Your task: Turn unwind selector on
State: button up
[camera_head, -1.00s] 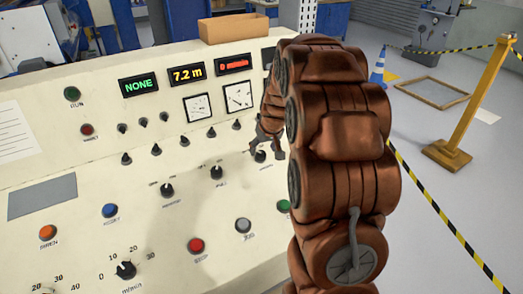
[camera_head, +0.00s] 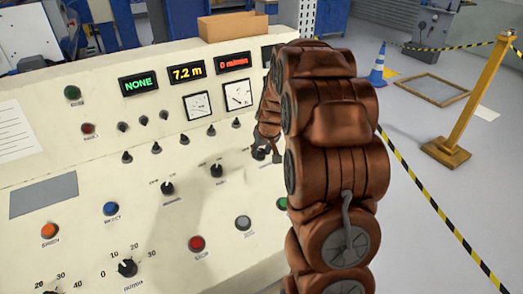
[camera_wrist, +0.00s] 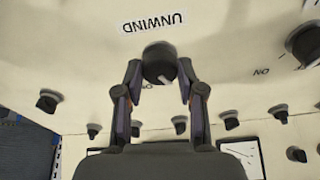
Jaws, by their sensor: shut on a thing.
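The unwind selector is a round black knob (camera_wrist: 158,62) with a pale pointer mark, on the cream panel. In the wrist view its label, UNWIND (camera_wrist: 152,22), reads upside down above it. The pale mark points down and slightly right in that view. My gripper (camera_wrist: 160,78) is shut on the knob, one finger on each side. In the head view my gripper (camera_head: 266,143) is at the panel's right part, and the knob (camera_head: 259,154) is mostly hidden by the fingers.
Another black selector (camera_wrist: 305,42) with an ON mark sits to the right in the wrist view. Several small knobs line the panel nearby. Red (camera_head: 196,243) and grey (camera_head: 243,223) buttons lie below. Displays read NONE (camera_head: 139,83), 7.2 m (camera_head: 187,73) and 0 m/min (camera_head: 233,63).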

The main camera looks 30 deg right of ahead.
jog(key=shift+c, duration=1.3)
jog(key=shift+m, duration=0.3)
jog(key=m+b, duration=0.1)
jog(key=m, duration=0.2)
jog(key=shift+m+h, duration=0.4)
jog(key=m, duration=0.3)
jog(key=shift+m+g+b, duration=0.3)
jog(key=shift+g+b, duration=0.05)
jog(key=shift+g, duration=0.05)
jog(key=shift+w+m+g+h, duration=0.1)
jog(key=shift+m+g+h, duration=0.2)
jog(key=shift+m, duration=1.7)
jog(key=o, duration=1.1)
jog(key=shift+o, duration=0.2)
